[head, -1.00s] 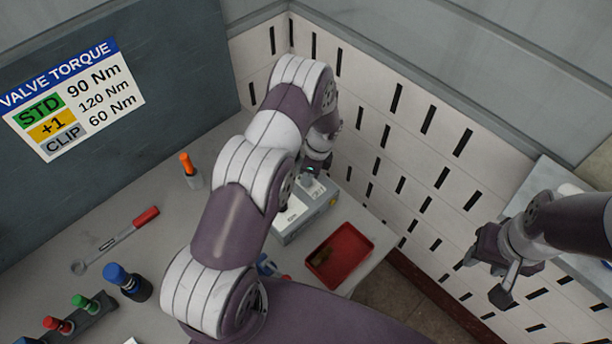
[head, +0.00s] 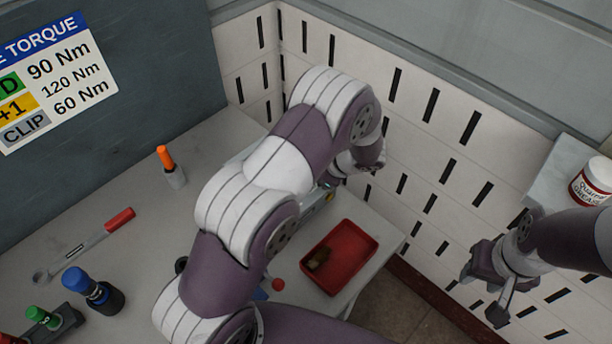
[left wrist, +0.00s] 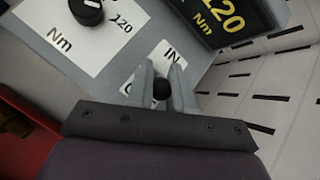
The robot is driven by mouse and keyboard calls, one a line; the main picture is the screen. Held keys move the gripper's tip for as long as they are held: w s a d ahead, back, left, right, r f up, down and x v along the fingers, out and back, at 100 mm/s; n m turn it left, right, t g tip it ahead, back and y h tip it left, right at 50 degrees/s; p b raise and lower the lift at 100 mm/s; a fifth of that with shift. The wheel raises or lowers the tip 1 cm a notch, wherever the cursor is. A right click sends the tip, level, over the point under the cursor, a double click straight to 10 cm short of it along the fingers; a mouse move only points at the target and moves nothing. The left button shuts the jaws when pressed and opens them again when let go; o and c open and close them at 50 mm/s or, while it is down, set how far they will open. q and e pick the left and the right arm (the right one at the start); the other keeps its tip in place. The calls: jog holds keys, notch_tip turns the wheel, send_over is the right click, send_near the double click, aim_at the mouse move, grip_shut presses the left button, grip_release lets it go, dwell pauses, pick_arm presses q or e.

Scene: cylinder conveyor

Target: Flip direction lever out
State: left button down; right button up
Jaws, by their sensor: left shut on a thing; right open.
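In the left wrist view, the direction lever (left wrist: 161,88) shows as a small dark knob on a grey box (left wrist: 190,45), between printed "IN" and a partly hidden word starting with "O". My left gripper (left wrist: 161,76) has its two fingers on either side of the lever and is shut on it. In the head view my left arm hides the lever, the left fingertips and most of the box (head: 318,210). My right gripper (head: 483,296) is open and empty at the right, away from the bench.
A black dial knob (left wrist: 87,11) and a yellow-on-black "120 Nm" display (left wrist: 228,15) are on the box. A red tray (head: 352,262) lies close beside it. A grease jar (head: 592,183) stands far right.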

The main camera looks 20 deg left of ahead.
pick_arm(q)
jog(key=shift+f, duration=0.1)
dwell(0.3)
jog(key=c, duration=1.2)
grip_release()
jog(key=shift+c, duration=0.2)
jog(key=shift+o, duration=0.7)
jog(key=shift+d, duration=0.1)
jog(key=shift+d+r, duration=0.2)
jog(key=shift+r, duration=0.15)
jog(key=p+v, duration=0.5)
jog(key=shift+a+r, duration=0.2)
jog(key=shift+r, duration=0.25)
jog(key=d+p+v, duration=0.1)
jog(key=p+v, duration=0.5)
jog(key=p, duration=0.5)
jog(key=shift+f, duration=0.2)
